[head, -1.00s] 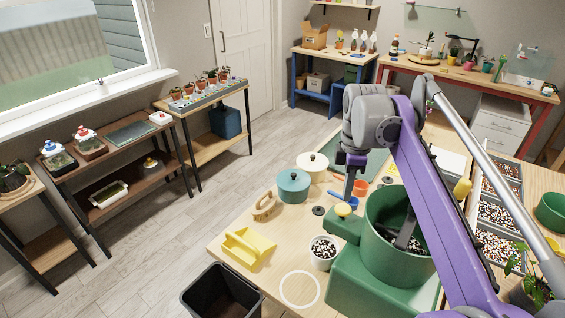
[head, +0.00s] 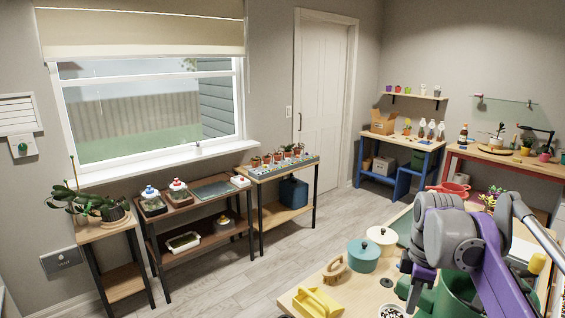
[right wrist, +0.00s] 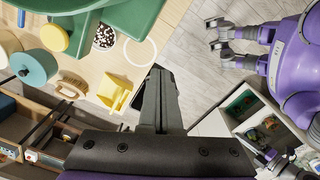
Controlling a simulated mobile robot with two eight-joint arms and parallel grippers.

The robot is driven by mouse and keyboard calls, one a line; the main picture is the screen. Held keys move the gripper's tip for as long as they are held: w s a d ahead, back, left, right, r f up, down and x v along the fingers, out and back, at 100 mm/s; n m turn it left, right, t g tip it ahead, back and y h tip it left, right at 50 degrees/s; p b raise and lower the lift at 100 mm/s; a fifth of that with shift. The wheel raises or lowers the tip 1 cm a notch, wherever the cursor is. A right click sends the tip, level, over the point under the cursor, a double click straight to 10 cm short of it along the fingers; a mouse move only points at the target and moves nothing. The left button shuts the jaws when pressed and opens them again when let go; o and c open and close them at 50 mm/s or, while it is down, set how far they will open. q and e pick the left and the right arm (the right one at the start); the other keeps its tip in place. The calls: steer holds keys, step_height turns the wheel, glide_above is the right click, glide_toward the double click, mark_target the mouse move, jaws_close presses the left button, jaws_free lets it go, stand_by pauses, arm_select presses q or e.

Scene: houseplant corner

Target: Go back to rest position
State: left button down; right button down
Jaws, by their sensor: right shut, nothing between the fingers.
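My right gripper (head: 418,288) is at the lower right of the head view, below its grey wrist and purple arm, over the workbench. In the right wrist view its dark fingers (right wrist: 158,76) are together with nothing between them. They point past the yellow tray-like caddy (right wrist: 117,92) and the bench edge. A grey and purple part of my own body (right wrist: 228,38) shows at the upper right of that view. It may be my left gripper, but its jaw state is unclear. The head view does not show my left arm.
The workbench holds a teal pot (head: 363,256), a cream pot (head: 382,239), a wooden handled tool (head: 334,271) and the yellow caddy (head: 316,303). A green machine (head: 458,292) stands partly behind my arm. Shelves (head: 195,235) line the window wall. The floor between is clear.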

steer(key=s+a+f+m+t, duration=0.2)
steer(key=s+a+f+m, duration=0.2)
steer(key=s+f, duration=0.5)
steer(key=s+a+f+m+t, duration=0.3)
steer(key=s+a+f+m, duration=0.2)
steer(key=s+f+m, duration=0.4)
steer(key=shift+s+f, duration=0.6)
steer(key=shift+f, duration=0.25)
steer(key=shift+a, duration=0.1)
